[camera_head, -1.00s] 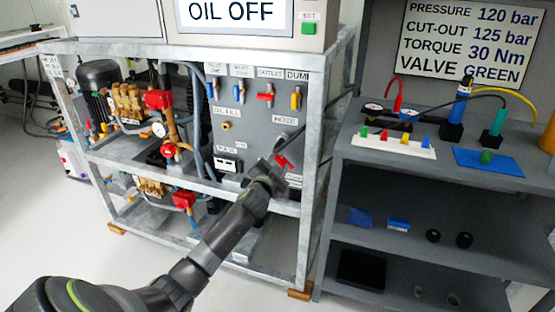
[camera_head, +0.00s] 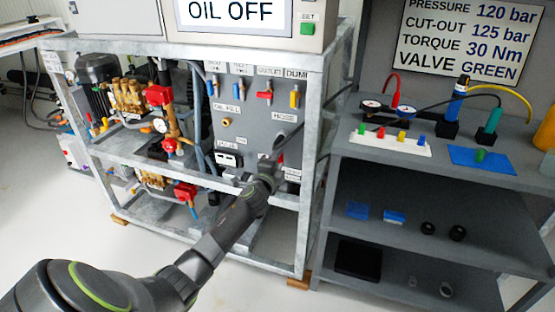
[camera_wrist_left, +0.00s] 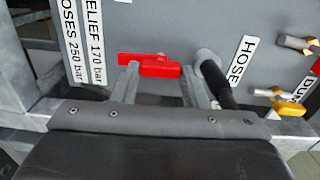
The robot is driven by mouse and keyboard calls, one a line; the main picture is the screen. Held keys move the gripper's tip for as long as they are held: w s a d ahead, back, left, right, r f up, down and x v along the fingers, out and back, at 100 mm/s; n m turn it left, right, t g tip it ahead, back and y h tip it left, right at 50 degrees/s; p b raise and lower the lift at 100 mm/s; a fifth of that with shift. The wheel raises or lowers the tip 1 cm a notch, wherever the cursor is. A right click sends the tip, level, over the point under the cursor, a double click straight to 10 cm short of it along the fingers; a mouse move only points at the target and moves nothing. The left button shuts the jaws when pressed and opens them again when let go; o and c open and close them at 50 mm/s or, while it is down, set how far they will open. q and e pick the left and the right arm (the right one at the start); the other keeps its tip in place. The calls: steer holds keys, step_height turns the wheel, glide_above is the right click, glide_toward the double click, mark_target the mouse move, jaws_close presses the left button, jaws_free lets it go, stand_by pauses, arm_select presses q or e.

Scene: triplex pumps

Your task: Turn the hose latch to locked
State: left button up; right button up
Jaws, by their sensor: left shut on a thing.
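The red hose latch (camera_wrist_left: 150,66) lies roughly level across the grey panel in the left wrist view, left of the HOSE label (camera_wrist_left: 243,61). My left gripper (camera_wrist_left: 158,82) has one finger at each end of the latch and is shut on it. The black hose end (camera_wrist_left: 216,82) sits in a round fitting just right of the latch. In the head view my left gripper (camera_head: 270,168) is at the lower right of the panel, and it mostly hides the latch there. My right gripper is not in view.
The galvanized frame post (camera_head: 310,165) stands close right of my gripper, and a frame rail (camera_head: 200,182) runs below it. Blue, red and yellow valve handles (camera_head: 265,96) sit above on the panel. A grey shelf (camera_head: 440,185) stands to the right.

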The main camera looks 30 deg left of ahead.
arm_select(q)
steer(key=shift+m, duration=0.3)
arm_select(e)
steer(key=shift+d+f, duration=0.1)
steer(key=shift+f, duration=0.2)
arm_select(q)
steer(key=shift+f, duration=0.1)
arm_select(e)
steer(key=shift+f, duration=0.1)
arm_select(q)
steer(key=o, duration=1)
steer(key=p+v, duration=0.2)
steer(key=v, duration=1.5)
steer(key=shift+s+d, duration=0.15)
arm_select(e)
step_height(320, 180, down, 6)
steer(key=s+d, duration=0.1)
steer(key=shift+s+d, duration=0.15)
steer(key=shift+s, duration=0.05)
